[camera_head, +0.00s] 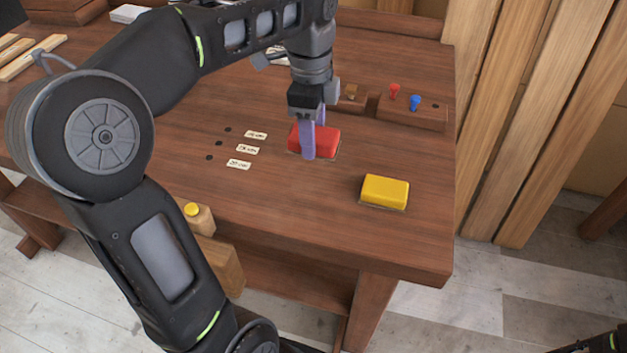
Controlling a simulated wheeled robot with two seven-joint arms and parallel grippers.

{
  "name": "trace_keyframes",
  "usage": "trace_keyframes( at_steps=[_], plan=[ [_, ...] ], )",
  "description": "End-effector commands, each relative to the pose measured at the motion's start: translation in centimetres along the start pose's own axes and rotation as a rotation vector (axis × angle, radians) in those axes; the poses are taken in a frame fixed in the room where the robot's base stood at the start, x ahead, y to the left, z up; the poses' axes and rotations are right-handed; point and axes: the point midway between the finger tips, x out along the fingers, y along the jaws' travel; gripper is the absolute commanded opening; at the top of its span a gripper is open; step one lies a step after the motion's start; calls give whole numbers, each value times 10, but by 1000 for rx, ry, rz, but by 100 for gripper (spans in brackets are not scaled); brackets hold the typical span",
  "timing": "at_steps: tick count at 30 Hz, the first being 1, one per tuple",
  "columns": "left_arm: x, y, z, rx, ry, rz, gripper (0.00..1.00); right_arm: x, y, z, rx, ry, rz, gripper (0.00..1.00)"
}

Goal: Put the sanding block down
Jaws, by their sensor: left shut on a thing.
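My left gripper (314,138) points down over the workbench, with its purple fingers on either side of a red sanding block (326,142). It is shut on this block. The block is level and at or very near the bench top; I cannot tell whether it touches the wood. The near finger hides part of its front side. A similar yellow block (385,191) lies on the bench, right of and nearer than the red one, apart from it. My right gripper is not in view.
The wooden workbench (290,207) has paper labels (247,149) beside small dark holes, left of the gripper. A wooden rack (412,112) with a red peg (394,91) and a blue peg (415,103) stands behind. Tall planks (500,120) lean at right. The bench's front middle is clear.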

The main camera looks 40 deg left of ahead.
Motion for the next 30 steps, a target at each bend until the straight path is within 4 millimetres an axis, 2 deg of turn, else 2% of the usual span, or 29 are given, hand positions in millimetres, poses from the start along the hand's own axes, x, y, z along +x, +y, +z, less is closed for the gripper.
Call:
trace_keyframes(
  at_steps=[4,9,10,15,25,30],
  plan=[
    [7,0,0,0,0,0,0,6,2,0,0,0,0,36],
    [36,1,1,0,-1,3,0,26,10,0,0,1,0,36],
    [37,0,1,0,-1,3,0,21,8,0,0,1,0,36],
    [60,0,2,-1,-1,2,0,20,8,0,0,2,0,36],
    [64,0,2,0,0,0,0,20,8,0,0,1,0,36],
    [82,1,3,0,-1,3,0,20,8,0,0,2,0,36]
  ],
)
